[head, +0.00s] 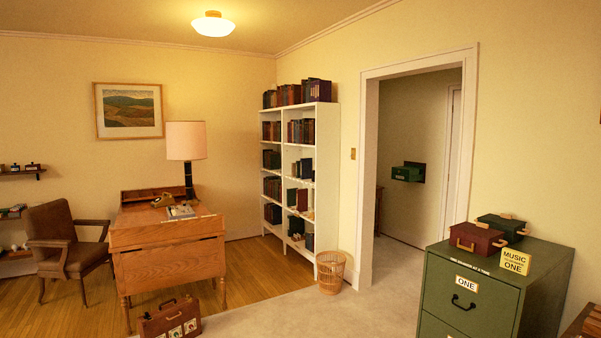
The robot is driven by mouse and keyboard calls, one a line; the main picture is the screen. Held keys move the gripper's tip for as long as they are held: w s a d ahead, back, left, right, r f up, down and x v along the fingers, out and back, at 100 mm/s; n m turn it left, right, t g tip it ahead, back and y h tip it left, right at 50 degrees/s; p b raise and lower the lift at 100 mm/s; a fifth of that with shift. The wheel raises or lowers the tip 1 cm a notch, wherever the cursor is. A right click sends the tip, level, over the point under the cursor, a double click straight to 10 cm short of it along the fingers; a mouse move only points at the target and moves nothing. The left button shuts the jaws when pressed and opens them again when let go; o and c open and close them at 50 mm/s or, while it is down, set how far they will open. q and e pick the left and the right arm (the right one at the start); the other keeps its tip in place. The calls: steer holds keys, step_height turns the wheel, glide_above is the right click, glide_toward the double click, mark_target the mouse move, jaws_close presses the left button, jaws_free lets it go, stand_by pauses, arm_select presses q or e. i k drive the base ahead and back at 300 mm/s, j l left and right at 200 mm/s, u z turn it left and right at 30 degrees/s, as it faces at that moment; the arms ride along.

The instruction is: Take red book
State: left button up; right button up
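A white bookcase (287,185) stands in the back corner, with books on its shelves and on its top. A reddish book (302,200) stands on a lower right shelf beside a green book (292,197). Other dark red and brown books (290,94) stand on top of the bookcase, and I cannot tell which one is the red book. Neither of my grippers is in view.
A wooden desk (168,262) with a lamp (186,142) and a brown chair (67,245) stand at left. A wicker basket (331,272) stands by the doorway. A green cabinet (478,290) stands at right. Carpet (300,318) is clear mid-front.

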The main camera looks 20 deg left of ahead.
mark_target(302, 194)
steer(key=i+j+u, duration=0.65)
steer(key=i, duration=0.15)
steer(key=i+j+u, duration=0.3)
steer(key=i, duration=0.15)
steer(key=i+u, duration=0.3)
steer(key=i, duration=0.15)
steer(key=i+z, duration=0.15)
steer(key=i, duration=0.85)
steer(key=i+j+z, duration=0.2)
steer(key=i, duration=0.8)
steer(key=i+l+z, duration=0.2)
steer(key=i, duration=0.55)
steer(key=i+j+z, duration=0.1)
steer(key=i+z, duration=0.15)
steer(key=i, duration=0.55)
steer(key=i+j+z, duration=0.2)
steer(key=i, duration=0.55)
steer(key=i+j+z, duration=0.6)
steer(key=i, duration=0.2)
steer(key=i+j+z, duration=0.55)
steer(key=j, duration=0.35)
steer(key=i+j+z, duration=0.3)
steer(key=j, duration=0.25)
